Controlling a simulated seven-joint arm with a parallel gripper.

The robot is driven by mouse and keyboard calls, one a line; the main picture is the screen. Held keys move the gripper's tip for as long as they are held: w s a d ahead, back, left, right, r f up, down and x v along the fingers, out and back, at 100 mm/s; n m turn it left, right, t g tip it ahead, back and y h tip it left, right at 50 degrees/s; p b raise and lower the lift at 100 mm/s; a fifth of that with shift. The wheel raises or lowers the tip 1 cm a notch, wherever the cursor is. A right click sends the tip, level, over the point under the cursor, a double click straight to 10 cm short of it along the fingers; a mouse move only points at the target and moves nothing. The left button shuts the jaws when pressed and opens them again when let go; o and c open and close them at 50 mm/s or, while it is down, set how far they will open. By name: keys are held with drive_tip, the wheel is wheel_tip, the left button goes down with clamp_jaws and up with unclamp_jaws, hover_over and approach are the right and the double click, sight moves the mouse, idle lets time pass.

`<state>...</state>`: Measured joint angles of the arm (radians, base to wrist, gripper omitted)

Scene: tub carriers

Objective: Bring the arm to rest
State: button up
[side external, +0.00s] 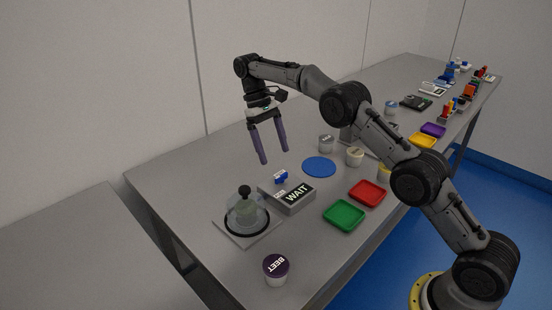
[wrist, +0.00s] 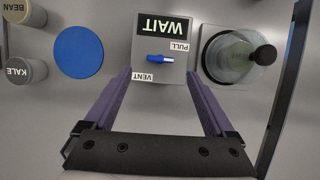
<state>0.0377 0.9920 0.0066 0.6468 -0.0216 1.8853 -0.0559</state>
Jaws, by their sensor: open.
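My gripper (side external: 274,161) hangs above the grey table with its two purple fingers pointing down. The fingers are apart, and nothing is between them in the side view. In the wrist view my gripper (wrist: 160,78) also shows spread fingers, with the grey WAIT box (wrist: 145,38) beyond them. The box (side external: 288,200) stands on the table below and has a blue lever (side external: 281,177) at its back, between labels reading PULL and VENT in the wrist view.
A clear dome with a black knob (side external: 245,191) stands on a plate beside the box. A BEET tub (side external: 276,268), a green tray (side external: 344,215), a red tray (side external: 367,193) and a blue disc (side external: 319,167) are nearby. KALE (wrist: 24,72) and BEAN (wrist: 22,12) tubs stand beyond the disc.

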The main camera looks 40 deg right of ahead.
drive_tip(key=shift+w+r, duration=0.1)
drive_tip(key=shift+r, duration=0.25)
drive_tip(key=shift+r, duration=0.1)
wheel_tip(320, 180, up, 8)
drive_tip(key=s+t, duration=0.1)
drive_tip(key=s+a+r+t, duration=0.2)
drive_tip(key=s+r+t, duration=0.2)
drive_tip(key=s+r, duration=1.25)
drive_tip(key=s+f+t, duration=0.3)
drive_tip(key=s+f, duration=0.1)
drive_tip(key=s, duration=1)
drive_tip(key=s+f+t, duration=0.2)
drive_tip(key=s+f, duration=0.3)
drive_tip(key=f, duration=0.7)
drive_tip(key=shift+s+a+f, duration=0.15)
drive_tip(key=shift+s+a, duration=0.1)
drive_tip(key=shift+s, duration=0.05)
